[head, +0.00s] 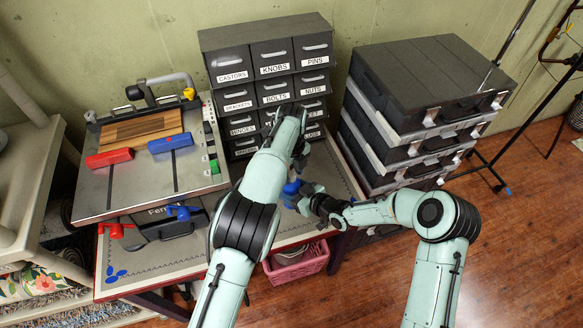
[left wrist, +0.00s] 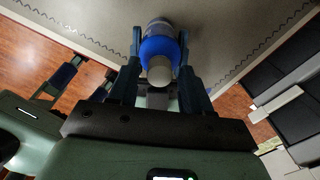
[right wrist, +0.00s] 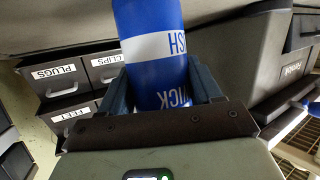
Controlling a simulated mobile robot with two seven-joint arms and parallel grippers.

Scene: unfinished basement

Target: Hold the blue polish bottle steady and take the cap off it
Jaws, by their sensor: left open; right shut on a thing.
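The blue polish bottle (right wrist: 150,25) has a white band with partly readable dark lettering. My right gripper (right wrist: 160,88) is shut on it, one finger on each side. In the head view a small part of the blue bottle (head: 291,188) shows beside my right gripper (head: 306,197), low over the worktable. My left gripper (left wrist: 159,55) is open around the bottle's top end. In the left wrist view a pale rounded cap (left wrist: 159,72) sits between its fingers, in front of the blue body (left wrist: 160,47). I cannot tell whether the fingers touch it.
A dark labelled drawer cabinet (head: 270,70) stands behind my grippers. Stacked grey cases (head: 420,90) are at the right. A board with red and blue handles (head: 150,165) is at the left. A pink basket (head: 297,264) sits under the table.

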